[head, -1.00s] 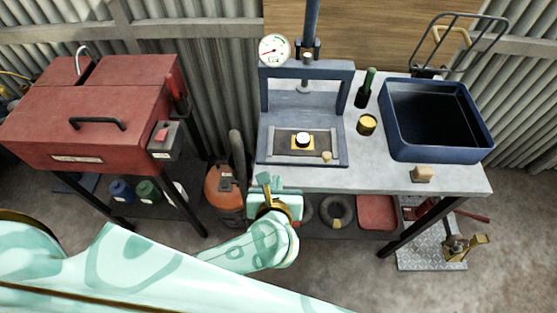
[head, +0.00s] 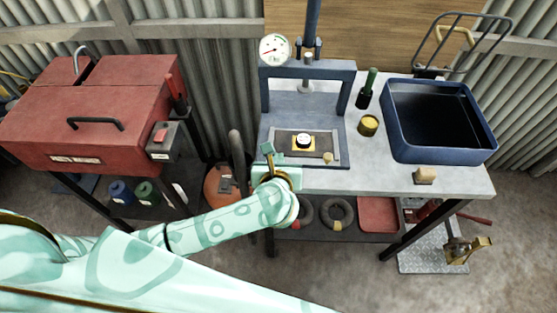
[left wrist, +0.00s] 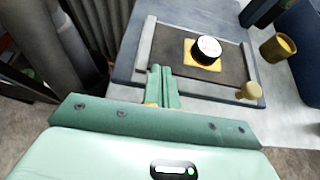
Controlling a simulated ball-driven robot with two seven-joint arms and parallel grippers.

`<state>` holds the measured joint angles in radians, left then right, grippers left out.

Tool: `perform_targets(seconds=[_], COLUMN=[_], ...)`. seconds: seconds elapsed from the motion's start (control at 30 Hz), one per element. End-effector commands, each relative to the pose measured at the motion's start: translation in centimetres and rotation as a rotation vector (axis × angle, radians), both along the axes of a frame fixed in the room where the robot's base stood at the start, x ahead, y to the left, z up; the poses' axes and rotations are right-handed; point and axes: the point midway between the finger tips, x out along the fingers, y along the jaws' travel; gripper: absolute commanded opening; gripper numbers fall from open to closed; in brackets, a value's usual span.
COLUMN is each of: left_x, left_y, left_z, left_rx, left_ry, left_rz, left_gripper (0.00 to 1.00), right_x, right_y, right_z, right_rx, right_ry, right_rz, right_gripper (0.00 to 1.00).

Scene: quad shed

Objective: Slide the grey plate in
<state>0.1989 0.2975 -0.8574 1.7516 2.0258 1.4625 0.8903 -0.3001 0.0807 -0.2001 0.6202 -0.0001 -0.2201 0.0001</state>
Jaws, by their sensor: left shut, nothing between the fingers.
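The dark grey plate (head: 286,143) lies on the bed of the blue-grey press (head: 354,85), between two light grey side rails. It bears a yellow square with a round black-and-white piece (head: 303,139) on it, and a tan knob (head: 328,157) stands at its front right corner. The plate also shows in the left wrist view (left wrist: 228,76), with the knob (left wrist: 250,91) to the right. My left gripper (head: 268,153) is shut and empty at the bed's front left; in the left wrist view its fingertips (left wrist: 161,72) are close by the left rail's front end. I cannot tell whether they touch.
A red toolbox (head: 85,135) stands left. The press frame rises behind the plate.

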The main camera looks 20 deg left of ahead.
Motion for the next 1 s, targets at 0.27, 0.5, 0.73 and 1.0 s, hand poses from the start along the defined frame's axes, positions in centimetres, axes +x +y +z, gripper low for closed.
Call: perform_targets(seconds=[0.27,0.5,0.73,1.0], left_x=[6.7,12.1,13.4,13.3], left_y=[1.9,3.5,3.9,3.8], left_z=[-0.7,-0.6,-0.1,0.0], left_rx=[0.000,0.001,0.001,0.000], left_ry=[0.000,0.002,0.001,0.000], left_rz=[0.004,0.003,-0.001,0.000], left_gripper=[0.00,0.00,0.00,0.00], right_x=[-0.9,-1.5,-1.5,-1.5], right_y=[0.2,0.2,0.2,0.2], right_z=[-3.3,-5.6,-5.8,-5.7], right_rx=[0.003,0.003,0.003,0.002], right_ry=[0.020,0.036,0.037,0.036], right_rz=[-0.002,-0.002,-0.002,-0.001], right_gripper=[0.45,0.45,0.45,0.45])
